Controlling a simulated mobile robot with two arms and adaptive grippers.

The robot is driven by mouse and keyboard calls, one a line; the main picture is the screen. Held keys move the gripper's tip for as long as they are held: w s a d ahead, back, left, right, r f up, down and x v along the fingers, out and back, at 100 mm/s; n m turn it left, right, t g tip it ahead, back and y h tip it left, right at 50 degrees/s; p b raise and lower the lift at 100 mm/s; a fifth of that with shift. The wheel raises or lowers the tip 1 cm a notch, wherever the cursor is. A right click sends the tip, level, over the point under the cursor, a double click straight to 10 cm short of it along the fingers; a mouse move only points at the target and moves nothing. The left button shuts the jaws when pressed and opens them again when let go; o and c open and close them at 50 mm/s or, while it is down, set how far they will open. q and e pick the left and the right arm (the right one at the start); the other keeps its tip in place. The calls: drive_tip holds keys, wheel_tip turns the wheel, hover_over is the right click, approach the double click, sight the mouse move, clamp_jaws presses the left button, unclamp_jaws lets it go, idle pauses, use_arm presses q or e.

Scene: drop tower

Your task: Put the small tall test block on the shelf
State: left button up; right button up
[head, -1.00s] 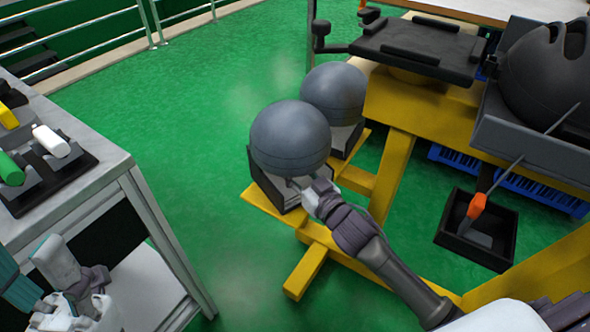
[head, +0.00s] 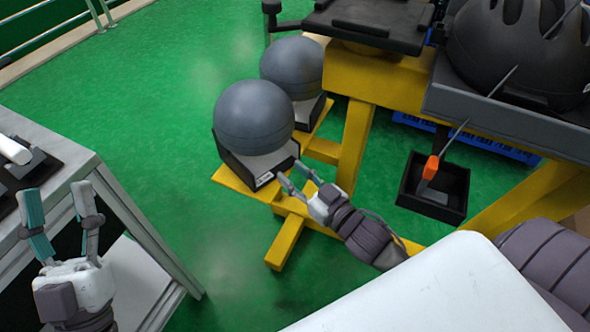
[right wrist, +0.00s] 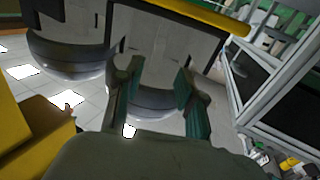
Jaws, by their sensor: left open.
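I cannot pick out the small tall test block for sure. A grey ball (head: 254,115) sits on a black-and-white block (head: 262,172) on the yellow frame, with a second ball (head: 292,66) behind it. My right gripper (head: 293,170) is open at the front block's right side; contact is unclear. In the right wrist view its fingers (right wrist: 158,75) stand apart with nothing between them, the balls and blocks beyond. My left gripper (head: 55,190) is open and empty, upright beside the workbench (head: 75,170). A pale lower shelf (head: 135,285) shows beneath the bench top.
A white cylinder (head: 14,149) lies on a dark holder on the bench. A black bin (head: 434,205) with an orange-tipped tool stands on the floor at right. Yellow beams (head: 355,145) flank my right arm. Green floor (head: 150,110) lies open between bench and frame.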

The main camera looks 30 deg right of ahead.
drive_tip(key=s+a+r+t, duration=0.2)
drive_tip(key=r, duration=0.6)
drive_tip(key=s+a+r+t+y, duration=0.1)
drive_tip(key=s+a+r+t, duration=0.2)
drive_tip(key=r, duration=0.5)
drive_tip(key=s+a+r+t, duration=0.2)
drive_tip(key=s+r+t, duration=0.1)
drive_tip(key=r, duration=0.4)
drive_tip(key=shift+a+r+y, duration=0.25)
drive_tip(key=shift+r+y, duration=0.15)
drive_tip(key=shift+f, duration=0.1)
